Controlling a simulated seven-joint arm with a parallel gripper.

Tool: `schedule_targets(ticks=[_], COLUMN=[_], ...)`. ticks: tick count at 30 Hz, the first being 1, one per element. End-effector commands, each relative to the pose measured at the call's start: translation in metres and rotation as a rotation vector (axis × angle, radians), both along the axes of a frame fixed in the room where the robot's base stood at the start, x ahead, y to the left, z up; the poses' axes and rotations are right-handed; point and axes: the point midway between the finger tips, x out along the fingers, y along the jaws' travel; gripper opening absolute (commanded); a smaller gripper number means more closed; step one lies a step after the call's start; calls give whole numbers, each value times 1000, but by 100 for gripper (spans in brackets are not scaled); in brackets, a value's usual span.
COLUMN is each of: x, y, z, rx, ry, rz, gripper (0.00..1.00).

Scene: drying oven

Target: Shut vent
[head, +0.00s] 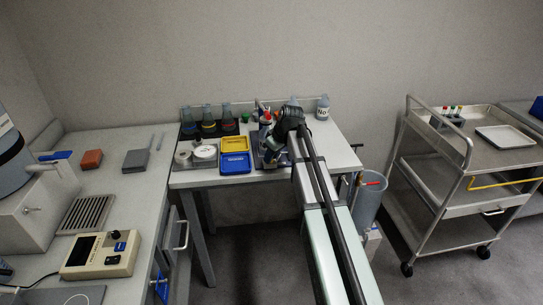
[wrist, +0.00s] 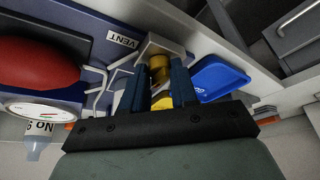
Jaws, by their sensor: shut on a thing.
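The VENT label (wrist: 123,40) sits on a blue panel in the wrist view. Beside it is a brass-coloured vent knob (wrist: 159,68), with a pale square bracket (wrist: 165,45) just beyond it. My gripper (wrist: 161,72) has its two blue fingers on either side of the knob and is shut on it. The fingers hide part of the knob, so its exact setting cannot be told. In the head view, my gripper (head: 273,148) is over the back bench, and my arm hides most of the vent fitting.
A large red rounded part (wrist: 35,62) and a white dial gauge (wrist: 42,112) lie left of my fingers. A blue tray (wrist: 218,78) is close on the right. Several flasks (head: 208,122) stand behind on the bench (head: 335,150). A steel trolley (head: 440,175) stands at the right.

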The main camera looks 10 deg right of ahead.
Motion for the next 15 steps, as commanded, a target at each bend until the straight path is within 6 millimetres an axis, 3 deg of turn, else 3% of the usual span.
schedule_targets(ticks=[14, 15], x=[1, 1], y=[-1, -1], z=[0, 0], rx=[0, 0], ry=[0, 0], rz=[77, 77], gripper=[0, 30])
